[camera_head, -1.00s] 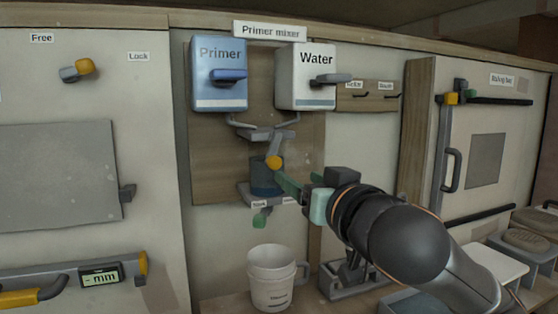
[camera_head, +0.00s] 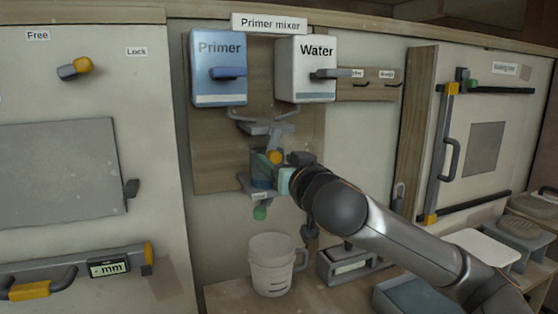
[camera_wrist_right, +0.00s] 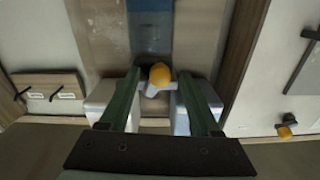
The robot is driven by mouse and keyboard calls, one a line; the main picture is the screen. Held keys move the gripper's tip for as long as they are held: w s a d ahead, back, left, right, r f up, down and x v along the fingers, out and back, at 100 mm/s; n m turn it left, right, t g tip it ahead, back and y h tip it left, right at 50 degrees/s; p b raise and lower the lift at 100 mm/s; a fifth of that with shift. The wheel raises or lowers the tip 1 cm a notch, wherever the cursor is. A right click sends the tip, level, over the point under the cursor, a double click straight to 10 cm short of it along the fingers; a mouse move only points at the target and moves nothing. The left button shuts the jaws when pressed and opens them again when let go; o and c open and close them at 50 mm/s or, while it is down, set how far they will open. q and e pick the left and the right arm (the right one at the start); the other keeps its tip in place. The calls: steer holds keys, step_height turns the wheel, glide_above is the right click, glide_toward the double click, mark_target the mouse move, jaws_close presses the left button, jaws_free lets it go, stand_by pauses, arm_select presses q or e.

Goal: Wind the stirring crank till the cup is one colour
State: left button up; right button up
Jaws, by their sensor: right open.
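The primer mixer has a stirring crank with a yellow knob (camera_head: 274,157), below the funnel and in front of the cup. The cup (camera_head: 261,178) is see-through and shows dark blue in its lower part; my gripper partly covers it, so I cannot tell whether its colour is even. My right gripper (camera_head: 277,172) is open at the crank, coming from the right. In the right wrist view the yellow knob (camera_wrist_right: 160,75) stands between the two green fingers (camera_wrist_right: 160,100), with a gap on both sides. My left gripper is not in view.
The Primer box (camera_head: 219,85) and Water box (camera_head: 306,90) hang above, each with a lever. A white jug (camera_head: 271,270) stands on the bench below the cup. A green tap handle (camera_head: 260,213) hangs under the cup shelf. Trays stand at the lower right.

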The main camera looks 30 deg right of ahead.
steer(key=shift+c, duration=0.3)
jaws_close()
stand_by(0.3)
